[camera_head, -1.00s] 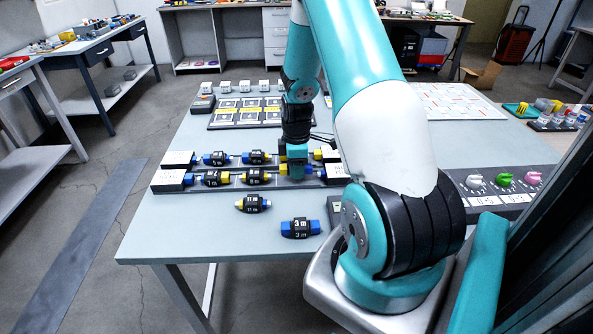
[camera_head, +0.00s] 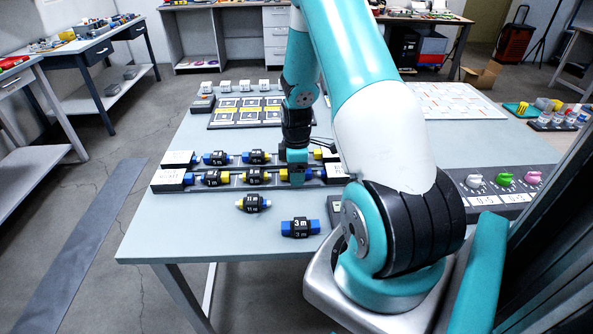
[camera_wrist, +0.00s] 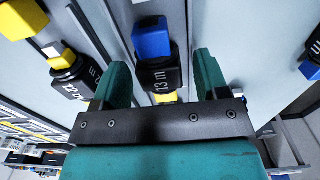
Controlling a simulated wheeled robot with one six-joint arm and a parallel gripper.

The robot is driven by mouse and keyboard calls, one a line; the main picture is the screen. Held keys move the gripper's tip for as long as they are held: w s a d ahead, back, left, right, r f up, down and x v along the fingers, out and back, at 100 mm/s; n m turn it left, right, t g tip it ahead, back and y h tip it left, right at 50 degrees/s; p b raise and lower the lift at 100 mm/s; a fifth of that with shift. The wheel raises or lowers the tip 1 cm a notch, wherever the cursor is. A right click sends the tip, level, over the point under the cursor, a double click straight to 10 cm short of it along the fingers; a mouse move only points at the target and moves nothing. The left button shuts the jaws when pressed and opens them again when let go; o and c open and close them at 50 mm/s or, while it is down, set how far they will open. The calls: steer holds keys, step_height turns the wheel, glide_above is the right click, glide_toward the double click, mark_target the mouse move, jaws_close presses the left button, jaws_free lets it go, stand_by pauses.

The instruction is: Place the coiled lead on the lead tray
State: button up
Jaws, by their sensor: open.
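My gripper (camera_head: 297,182) is low over the front rail of the lead tray (camera_head: 170,181) in the head view. In the wrist view its teal fingers (camera_wrist: 160,62) are open on either side of a coiled lead (camera_wrist: 163,75) with a black body marked "3 m" or "13 m", a blue end and a yellow end. A gap shows on both sides of that lead. It sits in line with other leads on the rail; the fingers partly hide it in the head view. A "12 m" lead (camera_wrist: 72,75) lies left of the gripper.
A lead with yellow and blue ends (camera_head: 253,203) and a blue-ended "3 m" lead (camera_head: 300,228) lie loose on the table (camera_head: 180,225). A back rail (camera_head: 180,158) holds more leads. A panel of coloured knobs (camera_head: 504,179) is at right. The table's front left is clear.

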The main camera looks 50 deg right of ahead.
step_height(320, 180, up, 12)
steer(key=w+a+r+t+y, duration=0.1)
steer(key=a+r, duration=0.2)
steer(key=a, duration=0.4)
steer(key=w+a+r, duration=0.1)
steer(key=a+r, duration=0.2)
steer(key=a, duration=0.4)
steer(key=s+a+r+y, duration=0.1)
steer(key=s+a+r, duration=0.1)
steer(key=s+a, duration=0.3)
steer(key=s+a+r+y, duration=0.1)
steer(key=s+a+r, duration=0.2)
steer(key=s+a, duration=0.3)
steer(key=s+a+r+m+g+y, duration=0.1)
steer(key=s+a+r, duration=0.2)
steer(key=a, duration=1)
steer(key=s, duration=0.3)
steer(key=shift+a+r, duration=0.15)
steer(key=shift+a, duration=0.05)
steer(key=shift+s, duration=0.1)
